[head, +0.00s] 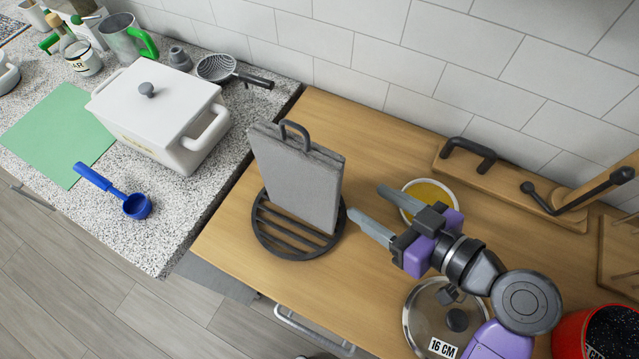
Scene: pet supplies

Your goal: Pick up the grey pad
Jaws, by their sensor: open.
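The grey pad (289,184) is a flat, rectangular grey block. It stands upright, slightly tilted, on a round black slatted rack (276,237) on the wooden counter. A dark looped handle (293,130) rises at its top edge. My gripper (369,208) is to the right of the pad, with its two grey fingers spread and pointing left toward it. The fingers are empty, and the nearer fingertip is close to the pad's right edge. I cannot tell whether it touches. The pad's back face and the rack's far side are hidden.
A yellow-filled bowl (428,193) sits behind my gripper. A glass lid (423,306) marked 16 CM and a red pot (570,338) are at the lower right. A wooden board with black handles (448,172) lies by the wall. A white lidded box (150,125) stands on the speckled counter.

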